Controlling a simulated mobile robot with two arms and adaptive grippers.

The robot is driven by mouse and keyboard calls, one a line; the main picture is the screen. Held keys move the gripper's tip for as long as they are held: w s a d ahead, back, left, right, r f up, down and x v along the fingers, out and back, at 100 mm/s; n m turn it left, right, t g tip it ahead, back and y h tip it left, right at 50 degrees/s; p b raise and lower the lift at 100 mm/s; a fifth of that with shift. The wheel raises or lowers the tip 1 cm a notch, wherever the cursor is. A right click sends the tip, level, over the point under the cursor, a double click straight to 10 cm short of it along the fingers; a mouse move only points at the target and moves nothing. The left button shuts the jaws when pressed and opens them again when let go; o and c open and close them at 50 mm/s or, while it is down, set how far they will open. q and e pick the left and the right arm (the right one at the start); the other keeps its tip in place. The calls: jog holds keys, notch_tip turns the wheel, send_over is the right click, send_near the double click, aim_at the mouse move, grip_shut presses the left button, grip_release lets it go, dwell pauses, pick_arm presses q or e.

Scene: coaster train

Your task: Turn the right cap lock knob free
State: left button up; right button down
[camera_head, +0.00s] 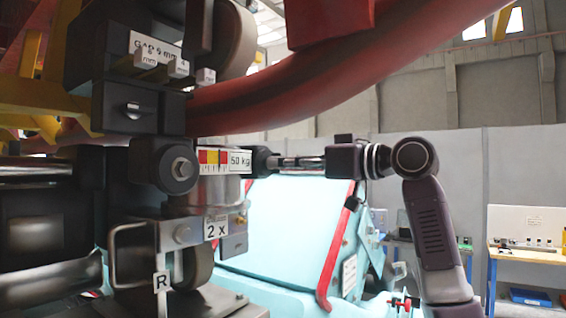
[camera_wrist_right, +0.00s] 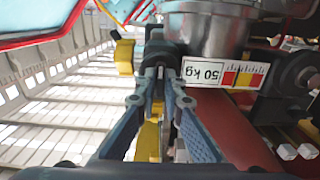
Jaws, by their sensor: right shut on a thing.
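The cap lock knob (camera_head: 262,161) is a small dark knob on the right side of the metal cylinder, beside the "50 kg" label (camera_head: 239,160). My right gripper (camera_head: 278,162) reaches in level from the right and is shut on it. In the right wrist view my two blue-grey fingers (camera_wrist_right: 161,78) close together on the dark knob (camera_wrist_right: 160,52), next to the metal cylinder (camera_wrist_right: 207,40). The fingers hide part of the knob, and I cannot tell how far it is turned. My left gripper is not in view.
A thick red tube (camera_head: 340,80) arches above my right arm. The turquoise car body (camera_head: 285,225) with red trim lies below it. A workbench (camera_head: 525,255) stands far right.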

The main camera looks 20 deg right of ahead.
jog(key=shift+f, duration=0.3)
jog(key=c, duration=2.3)
grip_release()
jog(key=shift+o, duration=1.3)
jog(key=shift+r, duration=0.15)
jog(key=v, duration=1.2)
